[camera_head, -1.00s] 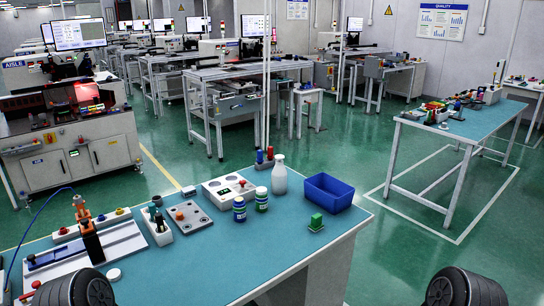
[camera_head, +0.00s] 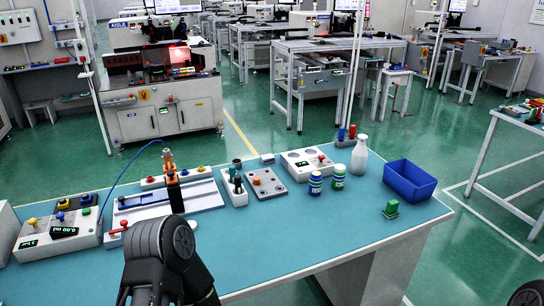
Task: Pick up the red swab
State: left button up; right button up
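I cannot surely tell which item is the red swab. A small red upright piece (camera_head: 352,131) stands beside a blue one (camera_head: 342,134) in a dark holder at the back of the blue-topped table (camera_head: 285,235). Another small red piece (camera_head: 321,158) is on a white box with round dark recesses (camera_head: 299,166). A dark joint of my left arm covers part of the table's front left. A bit of my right arm shows at the bottom right corner. Neither gripper's fingers are in view.
An orange-topped fixture (camera_head: 170,170) and a meter box (camera_head: 62,230) are on the left. The table's middle front is clear.

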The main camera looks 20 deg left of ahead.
aim_at(352, 134)
jog(key=z, duration=1.05)
jog(key=i+z, duration=0.45)
jog(key=i, duration=0.85)
jog(key=i+z, duration=0.25)
jog(key=i, duration=0.85)
jog(key=i+j+u, duration=0.1)
jog(key=i+u, duration=0.25)
jog(key=i, duration=0.2)
jog(key=i+u, duration=0.35)
jog(key=i, duration=0.15)
jog(key=i+l+u, duration=0.2)
jog(key=i+u, duration=0.15)
jog(key=i, duration=0.2)
jog(key=i+l+u, duration=0.35)
jog(key=i, duration=0.15)
jog(key=i+j+u, duration=0.3)
jog(key=i+u, duration=0.6)
jog(key=i, duration=0.15)
jog(key=i+u, duration=0.5)
jog(key=i+j+z, duration=0.1)
jog(key=i+z, duration=0.2)
jog(key=i, duration=1.15)
jog(key=u, duration=0.65)
